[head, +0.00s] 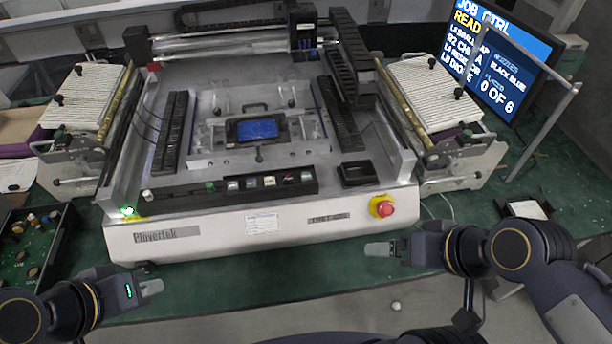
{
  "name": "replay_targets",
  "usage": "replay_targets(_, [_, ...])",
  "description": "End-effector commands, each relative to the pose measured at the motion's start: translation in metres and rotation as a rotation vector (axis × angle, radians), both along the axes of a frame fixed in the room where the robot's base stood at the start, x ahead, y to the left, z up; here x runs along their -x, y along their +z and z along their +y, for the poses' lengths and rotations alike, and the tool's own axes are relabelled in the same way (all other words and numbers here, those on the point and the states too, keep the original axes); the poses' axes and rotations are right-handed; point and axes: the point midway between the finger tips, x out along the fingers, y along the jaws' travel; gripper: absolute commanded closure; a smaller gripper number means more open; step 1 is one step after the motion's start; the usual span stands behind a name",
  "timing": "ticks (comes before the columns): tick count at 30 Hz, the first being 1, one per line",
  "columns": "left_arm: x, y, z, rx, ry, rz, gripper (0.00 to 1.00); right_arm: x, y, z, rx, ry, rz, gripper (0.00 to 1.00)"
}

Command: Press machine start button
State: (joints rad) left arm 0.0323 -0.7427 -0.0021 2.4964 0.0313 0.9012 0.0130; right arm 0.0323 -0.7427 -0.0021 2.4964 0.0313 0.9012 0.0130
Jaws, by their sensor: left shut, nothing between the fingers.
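The machine (220,240) is a wide grey unit on the green table. A small green-lit button (127,211) with a yellow base is on its front left corner. A red mushroom button (383,208) on a yellow base is on its front right. My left gripper (155,288) is shut and empty, in front of and below the green button, apart from it. My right gripper (375,249) is just in front of the machine's front face, below the red button. Its fingers overlap in view, so its opening is unclear.
A dark tray (62,250) with small parts stands at the left. A screen (500,60) at the back right reads "READ" and "0 OF 6". Feeder units (455,140) flank the machine. A blue board (258,129) lies in the middle of the machine.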

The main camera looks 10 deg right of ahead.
Motion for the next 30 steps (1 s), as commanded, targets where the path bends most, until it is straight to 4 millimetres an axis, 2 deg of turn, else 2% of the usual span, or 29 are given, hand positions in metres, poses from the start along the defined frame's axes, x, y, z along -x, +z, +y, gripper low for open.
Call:
replay_targets(2, [0.0000,0.0000,0.0000,0.000,0.000,0.000,1.00,0.0000,0.0000,0.0000,0.000,0.000,0.000,0.22])
replay_targets(20, [0.0000,0.0000,0.0000,0.000,0.000,0.000,1.00,0.0000,0.0000,0.0000,0.000,0.000,0.000,1.00])
replay_targets(30, [0.0000,0.0000,0.0000,0.000,0.000,0.000,1.00,0.0000,0.0000,0.0000,0.000,0.000,0.000,1.00])
